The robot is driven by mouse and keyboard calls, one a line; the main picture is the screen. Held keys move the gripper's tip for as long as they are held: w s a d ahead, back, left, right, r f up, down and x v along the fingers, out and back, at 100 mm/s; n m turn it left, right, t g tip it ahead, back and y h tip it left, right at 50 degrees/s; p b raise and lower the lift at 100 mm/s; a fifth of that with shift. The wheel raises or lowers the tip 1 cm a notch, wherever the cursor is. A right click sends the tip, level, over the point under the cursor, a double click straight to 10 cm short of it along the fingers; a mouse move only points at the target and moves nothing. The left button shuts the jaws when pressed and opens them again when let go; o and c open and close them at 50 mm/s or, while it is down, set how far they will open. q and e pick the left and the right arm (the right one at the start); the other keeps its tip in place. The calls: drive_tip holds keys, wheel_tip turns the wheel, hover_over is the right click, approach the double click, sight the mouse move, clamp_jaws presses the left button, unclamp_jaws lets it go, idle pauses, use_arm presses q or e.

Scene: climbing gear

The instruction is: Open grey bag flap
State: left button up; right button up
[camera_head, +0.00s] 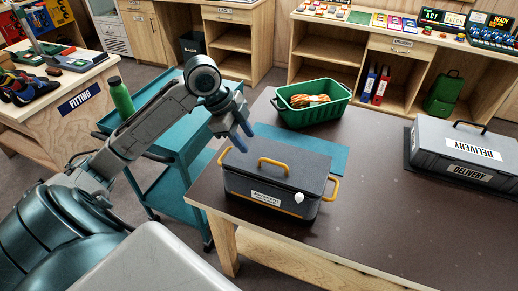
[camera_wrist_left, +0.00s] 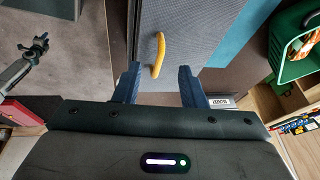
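The grey bag (camera_head: 272,183), a box-like case with a flat grey top flap, stands on the dark table. The flap lies shut. A yellow handle (camera_head: 273,164) arches over its top, and another yellow handle (camera_head: 331,188) sits at its right end. A white label and a round white tag show on its front. My left gripper (camera_head: 240,138) is above the bag's back left part, apart from it. In the left wrist view its two blue fingers (camera_wrist_left: 158,85) are spread and empty. A yellow handle (camera_wrist_left: 157,55) of the bag shows between and beyond them.
A green crate (camera_head: 312,113) with an orange rope coil stands behind the bag, by a teal mat (camera_head: 325,155). A grey delivery case (camera_head: 463,151) is at the right. A teal cart (camera_head: 172,120) stands left of the table. The table's middle is clear.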

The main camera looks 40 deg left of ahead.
sight(260, 160)
use_arm(q)
drive_tip(key=p+x, duration=0.1)
drive_tip(key=x, duration=0.8)
drive_tip(key=shift+w+d, duration=0.1)
drive_tip(key=shift+d, duration=0.1)
drive_tip(key=shift+c, duration=0.5)
clamp_jaws()
